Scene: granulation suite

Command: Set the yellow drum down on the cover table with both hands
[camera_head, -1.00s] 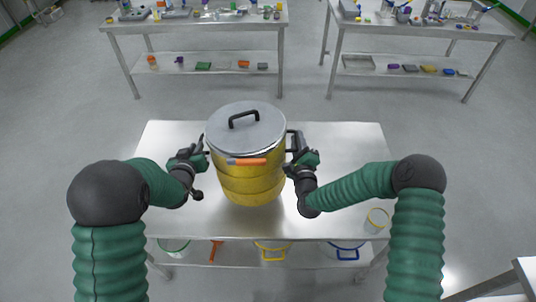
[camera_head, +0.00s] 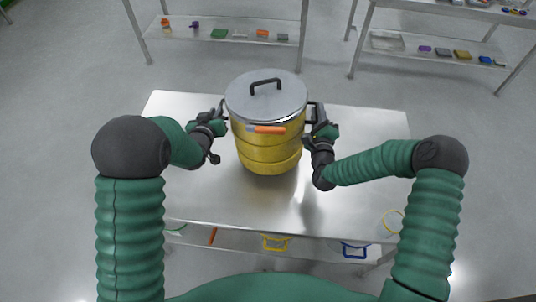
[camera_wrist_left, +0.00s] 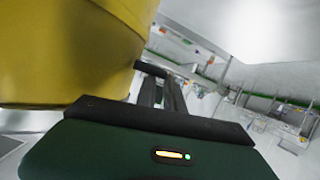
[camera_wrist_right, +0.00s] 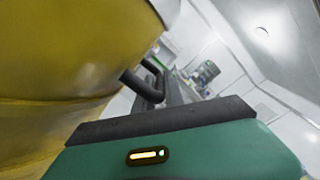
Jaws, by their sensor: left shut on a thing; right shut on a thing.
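The yellow drum (camera_head: 268,150), with a grey lid (camera_head: 266,92) and black top handle, is upright over the middle of the steel cover table (camera_head: 190,200). I cannot tell whether its base touches the tabletop. My left gripper (camera_head: 221,117) is shut at the drum's left side; the handle there is mostly hidden. My right gripper (camera_head: 314,122) is shut on the dark handle at its right side, which shows in the right wrist view (camera_wrist_right: 150,90). The drum's wall fills the upper left of the left wrist view (camera_wrist_left: 65,50). An orange-and-grey strip (camera_head: 266,130) marks its front.
The lower shelf holds things with yellow (camera_head: 275,243) and blue (camera_head: 353,250) handles. The tabletop is otherwise clear around the drum. Two stocked benches stand beyond, across open floor.

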